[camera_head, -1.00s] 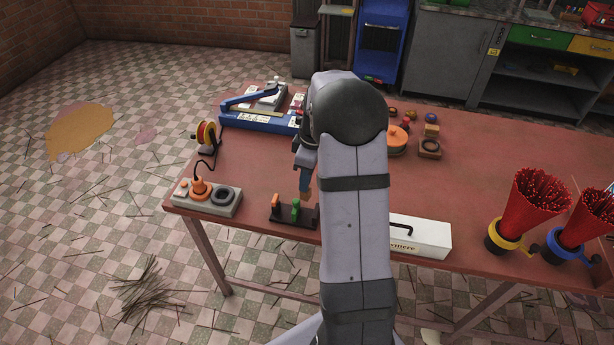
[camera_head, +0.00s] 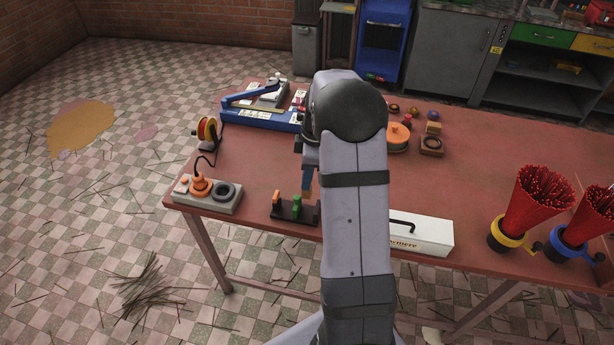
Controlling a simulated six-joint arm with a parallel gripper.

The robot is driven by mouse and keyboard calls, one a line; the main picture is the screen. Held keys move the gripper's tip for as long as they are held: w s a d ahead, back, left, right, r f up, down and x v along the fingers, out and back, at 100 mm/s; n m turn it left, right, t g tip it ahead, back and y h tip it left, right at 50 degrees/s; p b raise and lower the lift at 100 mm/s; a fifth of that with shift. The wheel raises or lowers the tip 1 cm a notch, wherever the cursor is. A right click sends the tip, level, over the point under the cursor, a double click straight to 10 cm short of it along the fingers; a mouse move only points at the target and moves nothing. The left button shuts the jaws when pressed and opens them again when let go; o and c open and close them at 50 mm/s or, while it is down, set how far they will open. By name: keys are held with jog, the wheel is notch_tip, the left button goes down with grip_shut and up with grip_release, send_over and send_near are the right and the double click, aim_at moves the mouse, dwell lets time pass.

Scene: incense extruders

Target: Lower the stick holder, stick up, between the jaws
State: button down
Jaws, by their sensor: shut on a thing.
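The fixture (camera_head: 284,213) is a dark base near the table's front edge, with an upright orange block (camera_head: 276,197) and an upright green block (camera_head: 297,202) set apart like two jaws. I see nothing clearly standing between these blocks. No stick holder shows clearly in view.
A grey box with an orange plug (camera_head: 208,197) stands left of the fixture. A white case (camera_head: 422,238) lies right of my arm. Red stick bundles stand in a yellow-ringed holder (camera_head: 506,238) and a blue-ringed holder (camera_head: 567,246). A blue press (camera_head: 260,120) is behind.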

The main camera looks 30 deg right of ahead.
aim_at(307, 196)
jog(key=shift+f+b, duration=2.75)
jog(key=shift+f, duration=1.4)
jog(key=c, duration=1.7)
grip_release()
jog(key=shift+r, duration=0.15)
jog(key=shift+r+p, duration=3.35)
jog(key=shift+r, duration=1.05)
